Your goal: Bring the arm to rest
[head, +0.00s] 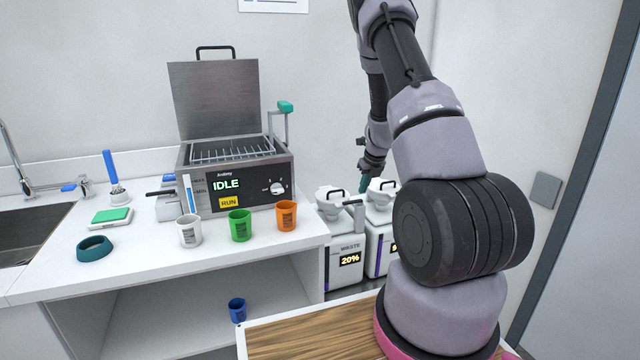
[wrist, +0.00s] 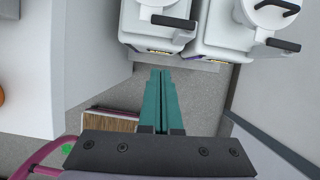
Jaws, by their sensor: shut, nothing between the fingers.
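My arm rises from its pink-ringed base at the right of the head view and bends over toward the waste containers. My gripper (head: 364,184) hangs at the arm's far end, partly hidden behind the arm links. In the wrist view my gripper (wrist: 161,74) shows its two teal fingers side by side, shut and empty. The fingers point toward the floor in front of two white waste containers (wrist: 157,25), touching nothing that I can see.
An open bath reading IDLE (head: 236,180) stands on the counter (head: 130,262). White (head: 190,231), green (head: 240,226) and orange (head: 286,215) cups stand before it. A wall and dark door frame (head: 585,170) bound the right side.

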